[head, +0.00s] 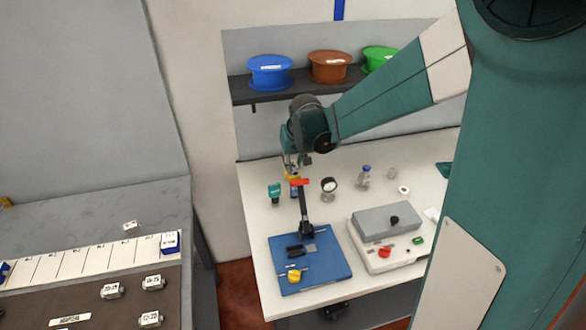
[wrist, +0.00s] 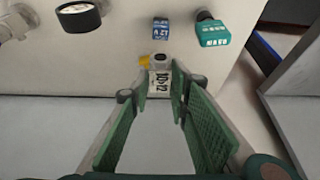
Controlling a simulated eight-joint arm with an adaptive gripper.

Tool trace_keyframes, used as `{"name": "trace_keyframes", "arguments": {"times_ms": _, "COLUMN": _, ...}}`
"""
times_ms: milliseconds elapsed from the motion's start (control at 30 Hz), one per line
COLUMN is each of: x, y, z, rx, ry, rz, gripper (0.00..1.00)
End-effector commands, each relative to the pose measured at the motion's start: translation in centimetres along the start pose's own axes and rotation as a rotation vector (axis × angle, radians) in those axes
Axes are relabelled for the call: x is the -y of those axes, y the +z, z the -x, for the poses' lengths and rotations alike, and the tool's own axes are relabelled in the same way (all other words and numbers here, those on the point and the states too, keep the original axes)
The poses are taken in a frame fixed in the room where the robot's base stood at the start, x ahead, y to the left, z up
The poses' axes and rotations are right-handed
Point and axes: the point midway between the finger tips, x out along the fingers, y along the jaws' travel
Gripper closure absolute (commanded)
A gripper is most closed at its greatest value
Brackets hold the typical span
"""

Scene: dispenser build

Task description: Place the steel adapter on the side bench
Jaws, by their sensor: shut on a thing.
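My gripper (head: 292,165) is over the back left part of the white bench (head: 258,225) in the head view. In the wrist view its green-padded fingers (wrist: 160,90) are closed at the tips on a small steel adapter (wrist: 160,82) with a white label that seems to read 10-12. A yellow part (wrist: 144,61) shows just beside it; I cannot tell if it is joined to it. The adapter is too small to make out in the head view. A grey bench (head: 95,208) stands at the left, holding several labelled metal adapters (head: 153,282).
Near my gripper stand a teal item (head: 274,194), a gauge (head: 328,185) and a blue 12 V block (wrist: 160,29). A red-handled black press (head: 304,215) rises from a blue plate (head: 330,277). A grey-topped box (head: 385,222) stands right. Spools (head: 269,70) line a shelf above.

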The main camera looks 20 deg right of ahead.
Motion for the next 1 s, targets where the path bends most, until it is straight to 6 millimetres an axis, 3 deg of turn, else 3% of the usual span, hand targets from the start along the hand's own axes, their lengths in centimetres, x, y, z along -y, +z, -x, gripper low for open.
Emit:
{"name": "trace_keyframes", "arguments": {"times_ms": 33, "x": 0.0, "y": -0.2, "z": 0.7, "rx": 0.0, "ry": 0.0, "rz": 0.0, "gripper": 0.98}}
{"name": "trace_keyframes", "arguments": {"times_ms": 367, "x": 5.9, "y": -1.4, "z": 0.2, "rx": 0.003, "ry": -0.039, "rz": 0.093, "gripper": 0.98}}
{"name": "trace_keyframes", "arguments": {"times_ms": 1000, "x": 24.3, "y": -2.1, "z": 0.3, "rx": 0.009, "ry": -0.156, "rz": 0.378, "gripper": 0.98}}
